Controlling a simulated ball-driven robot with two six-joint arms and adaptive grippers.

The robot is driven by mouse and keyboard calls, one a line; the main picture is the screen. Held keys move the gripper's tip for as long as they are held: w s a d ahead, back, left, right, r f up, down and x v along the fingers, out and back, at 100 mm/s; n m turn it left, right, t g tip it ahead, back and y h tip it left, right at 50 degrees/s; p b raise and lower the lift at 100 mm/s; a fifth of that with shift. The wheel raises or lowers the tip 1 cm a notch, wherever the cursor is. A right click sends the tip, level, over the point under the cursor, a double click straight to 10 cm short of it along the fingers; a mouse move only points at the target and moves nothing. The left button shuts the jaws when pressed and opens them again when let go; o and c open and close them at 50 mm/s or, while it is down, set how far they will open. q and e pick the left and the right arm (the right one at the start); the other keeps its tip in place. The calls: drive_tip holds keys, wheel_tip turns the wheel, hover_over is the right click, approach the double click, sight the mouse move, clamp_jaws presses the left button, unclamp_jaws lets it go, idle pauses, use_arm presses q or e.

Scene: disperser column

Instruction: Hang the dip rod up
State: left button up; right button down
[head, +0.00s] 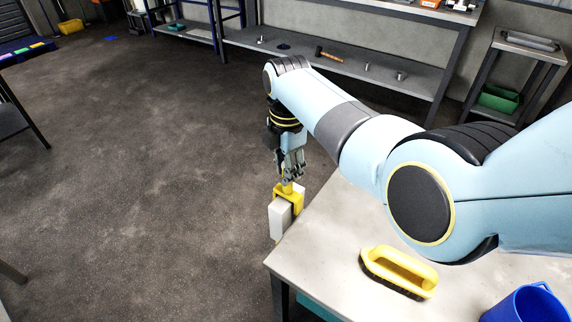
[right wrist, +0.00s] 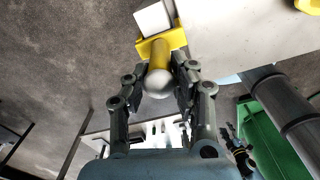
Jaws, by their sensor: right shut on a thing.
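My right gripper (head: 289,174) is shut on the short yellow handle (head: 287,188) of a tool with a yellow bracket and a pale flat block (head: 281,221) below it. The tool is at the left edge of the near table, block downward. In the right wrist view, my right gripper (right wrist: 158,75) has its fingers on both sides of the yellow handle (right wrist: 159,55), whose rounded pale end faces the camera. The pale block (right wrist: 153,20) shows beyond the bracket. I cannot make out a separate dip rod, nor tell whether this tool is it. My left gripper is not in view.
The near table (head: 334,235) carries a yellow brush (head: 398,272) and a blue bucket (head: 527,305). A long shelf bench (head: 340,72) with a hammer (head: 330,54) stands behind. A green bin (head: 499,98) sits under a side stand. The floor at left is mostly clear.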

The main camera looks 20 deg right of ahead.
drive_tip(key=shift+f, duration=0.35)
idle(0.5)
drive_tip(key=c, duration=1)
unclamp_jaws()
drive_tip(key=shift+c, duration=0.2)
drive_tip(key=shift+r, duration=0.1)
wheel_tip(320, 180, up, 12)
drive_tip(key=shift+s+d, duration=0.1)
